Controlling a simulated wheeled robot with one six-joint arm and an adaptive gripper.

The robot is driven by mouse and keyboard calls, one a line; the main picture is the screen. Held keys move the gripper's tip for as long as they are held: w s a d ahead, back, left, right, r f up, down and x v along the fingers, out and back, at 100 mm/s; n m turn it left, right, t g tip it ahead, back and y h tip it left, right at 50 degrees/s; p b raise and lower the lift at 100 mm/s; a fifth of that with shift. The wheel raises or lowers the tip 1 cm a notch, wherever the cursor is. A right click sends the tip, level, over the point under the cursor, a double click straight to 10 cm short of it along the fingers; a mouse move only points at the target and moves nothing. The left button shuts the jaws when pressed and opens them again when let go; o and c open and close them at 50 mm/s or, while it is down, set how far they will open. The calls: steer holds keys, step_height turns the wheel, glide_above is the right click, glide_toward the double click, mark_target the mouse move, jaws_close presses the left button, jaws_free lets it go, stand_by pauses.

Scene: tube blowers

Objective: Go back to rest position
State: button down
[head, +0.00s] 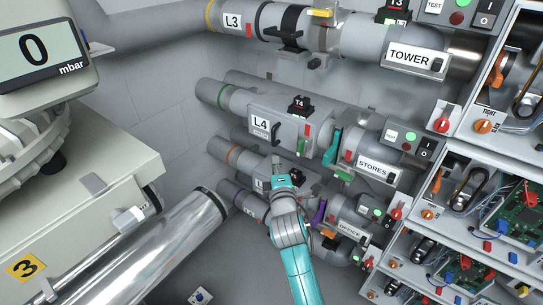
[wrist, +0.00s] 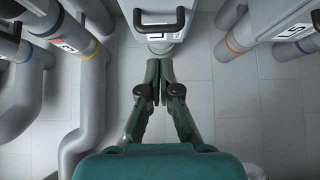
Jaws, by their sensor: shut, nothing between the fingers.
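My gripper (head: 277,163) is at the middle of the head view, at the end of my teal and grey arm. It is in front of the lower grey tubes, near the one below the L4 tube (head: 262,124). In the wrist view my gripper (wrist: 160,64) points away from the camera with its two dark green fingers together and nothing between them. A grey box with a black handle (wrist: 160,20) lies just beyond the fingertips in that view. I cannot tell whether the fingertips touch it.
The L3 tube (head: 232,20) runs across the top to the TOWER label (head: 409,57). Open racks with circuit boards (head: 516,215) stand at the right. A pressure display (head: 38,50) and a shiny cylinder (head: 150,255) are at the left. Bare floor (wrist: 235,110) shows in the wrist view.

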steer(key=s+d+f+m+g, duration=0.1)
steer(key=s+d+f+m, duration=0.3)
steer(key=s, duration=0.6)
steer(key=s+d+f+m, duration=0.1)
steer(key=s+d+f, duration=0.2)
steer(key=s+f, duration=0.6)
steer(key=s+d+f+m+g, duration=0.1)
steer(key=s+d+f+m, duration=0.2)
steer(key=s, duration=0.9)
steer(key=s+d+r+m, duration=0.1)
steer(key=s+r+m, duration=0.1)
steer(key=s, duration=0.7)
steer(key=s+d+r+m, duration=0.1)
steer(key=s+d+m, duration=0.1)
steer(key=s+m, duration=0.3)
steer(key=s+d+r+m+g+h, duration=0.1)
steer(key=s+r+m, duration=0.1)
steer(key=s, duration=1.1)
steer(key=shift+d+r+m, duration=0.25)
steer(key=shift+r+m, duration=0.1)
steer(key=shift+m, duration=0.55)
